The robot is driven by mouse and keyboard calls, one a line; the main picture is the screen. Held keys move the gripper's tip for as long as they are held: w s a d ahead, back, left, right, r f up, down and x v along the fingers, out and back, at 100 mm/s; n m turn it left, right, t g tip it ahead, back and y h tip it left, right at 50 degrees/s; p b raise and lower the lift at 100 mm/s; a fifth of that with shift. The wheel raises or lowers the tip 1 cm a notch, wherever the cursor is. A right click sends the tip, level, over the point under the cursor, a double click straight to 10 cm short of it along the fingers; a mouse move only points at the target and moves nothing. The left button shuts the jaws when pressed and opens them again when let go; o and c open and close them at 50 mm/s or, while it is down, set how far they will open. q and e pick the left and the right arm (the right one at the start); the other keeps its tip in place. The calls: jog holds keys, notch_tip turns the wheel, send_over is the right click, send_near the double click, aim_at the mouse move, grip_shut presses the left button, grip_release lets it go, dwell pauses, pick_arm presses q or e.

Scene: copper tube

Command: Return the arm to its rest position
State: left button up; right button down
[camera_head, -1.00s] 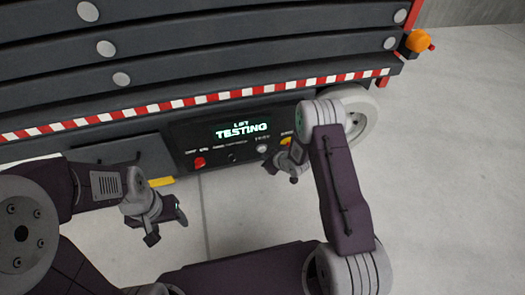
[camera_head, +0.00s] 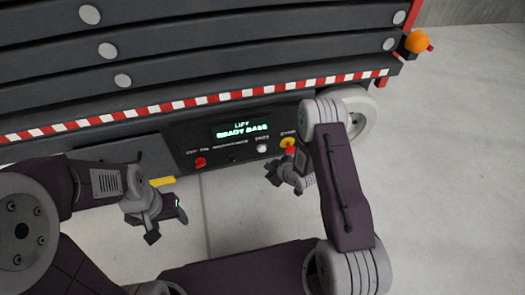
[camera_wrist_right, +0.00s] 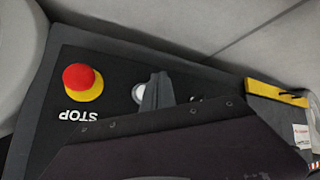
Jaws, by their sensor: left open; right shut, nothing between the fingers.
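My right gripper (camera_head: 273,172) is shut and empty. It hangs in front of the lower right part of the control panel (camera_head: 185,136), just below the stop button (camera_head: 290,148). In the right wrist view its closed fingers (camera_wrist_right: 157,92) point at the panel near a white button (camera_wrist_right: 138,93), with the red stop button on its yellow ring (camera_wrist_right: 82,82) to their left. My left gripper (camera_head: 168,222) is open and empty, over the floor below the panel's left side. Neither gripper is seen to touch anything.
A red button (camera_head: 200,162) sits at lower left. Above is the dark lift body with a red-and-white striped edge (camera_head: 180,104). A wheel (camera_head: 358,115) stands right. Grey floor (camera_head: 450,180) is clear at right.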

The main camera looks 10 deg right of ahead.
dwell(0.3)
jog(key=w+r+t+p, duration=0.1)
jog(key=r+p, duration=0.2)
jog(key=r, duration=0.8)
jog(key=w+r+t+h+p, duration=0.15)
jog(key=r+p, duration=0.25)
jog(key=r, duration=0.6)
jog(key=w+r+y+p, duration=0.1)
jog(key=w+r+p, duration=0.15)
jog(key=r, duration=0.85)
jog(key=s+d+r+m+g+h+p, duration=0.1)
jog(key=s+r+m+g+h+p, duration=0.2)
jog(key=s, duration=0.5)
jog(key=s+d+f+m+g+p, duration=0.1)
jog(key=s+m+g, duration=0.25)
jog(key=s, duration=0.65)
jog(key=s+f+m+g+p, duration=0.2)
jog(key=s+g, duration=0.2)
jog(key=s, duration=0.6)
notch_tip(320, 180, up, 36)
jog(key=p, duration=3.5)
jog(key=shift+w+r+p, duration=0.2)
jog(key=shift+w+p, duration=0.1)
jog(key=shift+p, duration=0.05)
